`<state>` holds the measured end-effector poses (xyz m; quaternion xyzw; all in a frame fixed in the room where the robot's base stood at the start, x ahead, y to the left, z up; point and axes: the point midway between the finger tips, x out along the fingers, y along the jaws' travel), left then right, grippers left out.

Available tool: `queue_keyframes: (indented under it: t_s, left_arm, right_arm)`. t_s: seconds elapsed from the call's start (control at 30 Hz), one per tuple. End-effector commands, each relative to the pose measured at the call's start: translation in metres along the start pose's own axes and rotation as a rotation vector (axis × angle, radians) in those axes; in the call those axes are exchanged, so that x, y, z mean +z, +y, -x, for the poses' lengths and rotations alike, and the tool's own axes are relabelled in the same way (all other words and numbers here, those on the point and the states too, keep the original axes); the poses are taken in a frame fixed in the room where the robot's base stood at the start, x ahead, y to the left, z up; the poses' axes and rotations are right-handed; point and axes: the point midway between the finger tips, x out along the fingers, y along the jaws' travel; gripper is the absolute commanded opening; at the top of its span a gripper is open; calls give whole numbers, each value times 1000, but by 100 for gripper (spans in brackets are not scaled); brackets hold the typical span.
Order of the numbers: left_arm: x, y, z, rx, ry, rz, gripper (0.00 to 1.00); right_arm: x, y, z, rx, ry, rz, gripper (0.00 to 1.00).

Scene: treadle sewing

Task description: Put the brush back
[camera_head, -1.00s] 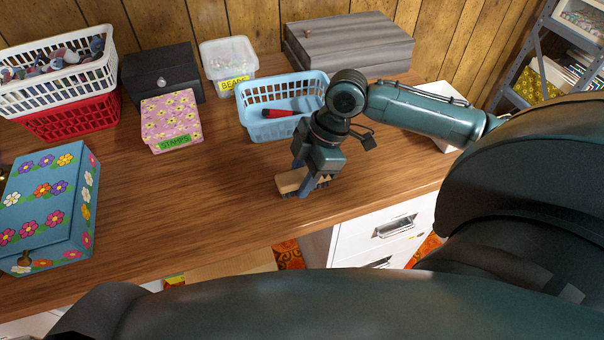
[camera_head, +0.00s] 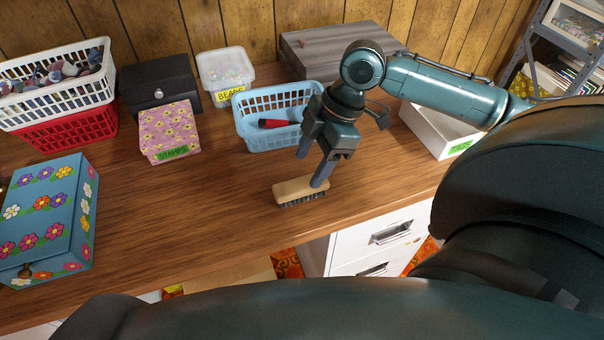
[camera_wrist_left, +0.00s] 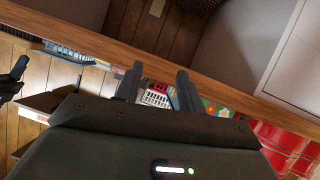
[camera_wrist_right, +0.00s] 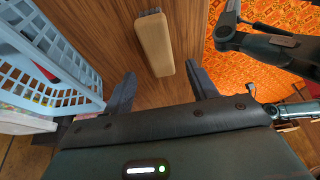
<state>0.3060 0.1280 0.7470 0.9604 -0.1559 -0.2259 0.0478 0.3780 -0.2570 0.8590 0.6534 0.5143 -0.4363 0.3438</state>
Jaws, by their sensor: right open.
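The brush (camera_head: 300,187), with a pale wooden back and dark bristles, lies bristles down on the wooden table near its front edge. My right gripper (camera_head: 310,168) is open and empty just above and behind it; one fingertip overlaps the brush in the head view, and contact cannot be told. In the right wrist view the brush (camera_wrist_right: 154,45) lies ahead of the fingertips, in line with the gap between them. My left gripper (camera_wrist_left: 157,78) is open and empty in its wrist view, and is out of the head view.
A blue basket (camera_head: 262,141) holding a red-handled tool stands behind my right gripper. A white box (camera_head: 428,130) is to its right. A pink stamps box (camera_head: 168,130), a bead tub (camera_head: 226,78) and a flowered blue box (camera_head: 50,215) stand farther left. The table's middle is clear.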

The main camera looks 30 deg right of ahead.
Motion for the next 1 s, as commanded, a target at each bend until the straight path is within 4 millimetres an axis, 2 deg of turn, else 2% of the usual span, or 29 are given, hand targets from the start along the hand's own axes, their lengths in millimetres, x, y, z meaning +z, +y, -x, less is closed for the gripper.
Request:
queue_keyframes:
  t_s: [0.03,0.1,0.3,1.0]
  left_arm:
    - [0,0,-1,2,-7,1,39]
    - [-1,1,-3,3,-13,2,39]
    - [2,1,-6,6,-29,4,39]
    - [-4,3,-7,7,-15,9,39]
  right_arm:
    - [0,1,13,4,-2,0,58]
    - [0,0,25,3,-2,1,58]
    - [0,0,46,1,0,1,58]
    - [0,0,50,-1,1,0,58]
